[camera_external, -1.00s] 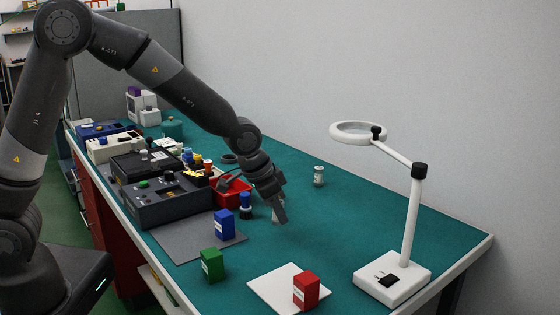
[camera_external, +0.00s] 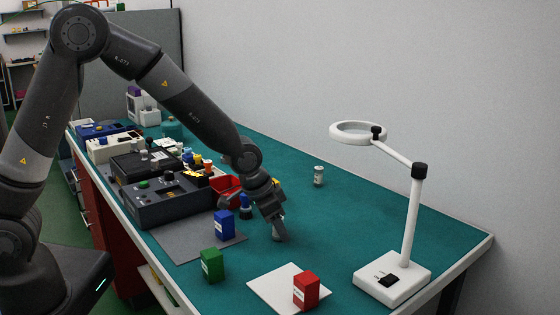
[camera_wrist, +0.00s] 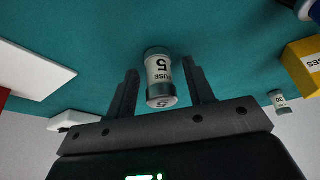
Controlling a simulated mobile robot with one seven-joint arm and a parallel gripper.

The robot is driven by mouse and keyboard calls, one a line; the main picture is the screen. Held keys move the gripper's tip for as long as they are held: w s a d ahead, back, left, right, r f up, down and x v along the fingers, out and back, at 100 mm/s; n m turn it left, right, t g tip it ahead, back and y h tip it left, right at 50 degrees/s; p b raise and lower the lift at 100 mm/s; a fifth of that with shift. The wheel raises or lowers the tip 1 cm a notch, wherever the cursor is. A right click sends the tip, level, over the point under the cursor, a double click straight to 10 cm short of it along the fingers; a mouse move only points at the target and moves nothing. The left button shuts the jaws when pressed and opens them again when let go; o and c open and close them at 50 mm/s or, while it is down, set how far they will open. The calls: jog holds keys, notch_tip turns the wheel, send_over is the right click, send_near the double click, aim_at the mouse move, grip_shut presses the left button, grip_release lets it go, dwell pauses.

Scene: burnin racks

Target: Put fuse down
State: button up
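A small white cylinder labelled "FUSE 5" with grey end caps, the fuse (camera_wrist: 158,75), is between the two fingers of my gripper (camera_wrist: 160,85) in the wrist view. A gap shows on each side of it, so the fingers look open around it, not clamped. In the external view the fuse (camera_external: 277,233) shows at the fingertips of my gripper (camera_external: 279,235), low at the green tabletop (camera_external: 350,225). It looks upright on the table, but its base contact is partly hidden.
Another fuse (camera_external: 318,176) stands farther back. A blue box (camera_external: 224,224), green box (camera_external: 212,265) and red box (camera_external: 306,290) are nearby. The white mat (camera_external: 268,288) lies in front, the lamp (camera_external: 392,280) to the right. A yellow box (camera_wrist: 303,66) shows in the wrist view.

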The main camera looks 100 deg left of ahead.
jog(key=v, duration=1.2)
jog(key=shift+r, duration=0.15)
jog(key=s+d+r+m, duration=0.1)
jog(key=s+d+r, duration=0.35)
jog(key=d, duration=0.35)
jog(key=s+d+r+m, duration=0.2)
jog(key=s+d+r, duration=0.25)
jog(key=d, duration=0.25)
jog(key=s+d+r+m+t+h, duration=0.1)
jog(key=s+d+m+h, duration=0.1)
jog(key=s+d, duration=0.9)
jog(key=s, duration=0.3)
jog(key=shift+r+t, duration=0.3)
jog(key=shift+o, duration=0.4)
